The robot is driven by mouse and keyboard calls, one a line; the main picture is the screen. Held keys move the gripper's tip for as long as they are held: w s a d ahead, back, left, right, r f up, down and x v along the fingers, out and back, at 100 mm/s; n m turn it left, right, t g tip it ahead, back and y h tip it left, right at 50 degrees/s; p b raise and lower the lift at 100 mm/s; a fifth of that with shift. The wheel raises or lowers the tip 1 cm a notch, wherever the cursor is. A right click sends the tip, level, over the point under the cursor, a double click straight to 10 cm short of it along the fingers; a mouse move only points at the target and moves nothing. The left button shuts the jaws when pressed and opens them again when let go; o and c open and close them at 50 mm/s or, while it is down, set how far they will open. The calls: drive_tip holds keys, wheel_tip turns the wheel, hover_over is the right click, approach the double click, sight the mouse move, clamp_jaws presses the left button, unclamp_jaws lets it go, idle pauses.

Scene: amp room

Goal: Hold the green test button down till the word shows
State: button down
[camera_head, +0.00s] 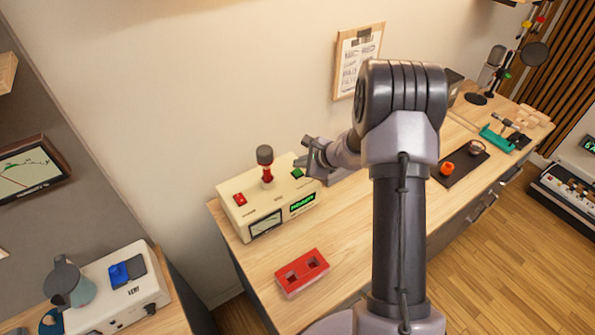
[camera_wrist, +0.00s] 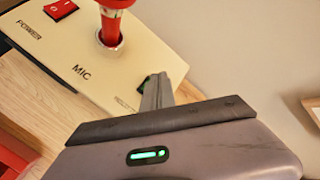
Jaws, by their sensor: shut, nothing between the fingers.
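The cream test box (camera_head: 236,208) stands on the wooden bench, with a red-based microphone (camera_head: 265,167) upright in its top. The green test button (camera_head: 298,173) is at the box's right end; in the wrist view only a dark green edge (camera_wrist: 143,83) shows beside the fingers. A small display (camera_head: 302,202) on the front glows with green letters, too small to read surely. My gripper (camera_head: 307,162) is shut and empty, its tips at the button; it also shows in the wrist view (camera_wrist: 157,88). I cannot tell how far the button is pressed.
A red rocker switch (camera_head: 240,199) and a meter (camera_head: 265,224) are on the same box. A dark tray (camera_head: 460,168) is to the right. Bare bench lies between the box and my arm.

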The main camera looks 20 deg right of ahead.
sight(300, 172)
drive_tip(key=shift+f, duration=0.1)
idle(0.7)
drive_tip(key=shift+f+b, duration=0.35)
drive_tip(key=shift+b, duration=0.45)
drive_tip(key=shift+f+b, duration=0.45)
drive_tip(key=shift+b, duration=0.2)
idle(0.3)
drive_tip(key=shift+r, duration=0.1)
idle(2.6)
drive_tip(key=shift+r+p, duration=0.5)
drive_tip(key=shift+r, duration=0.3)
drive_tip(key=shift+r, duration=0.1)
drive_tip(key=shift+r+p, duration=1.65)
drive_tip(key=shift+r, duration=0.85)
drive_tip(key=shift+f, duration=0.1)
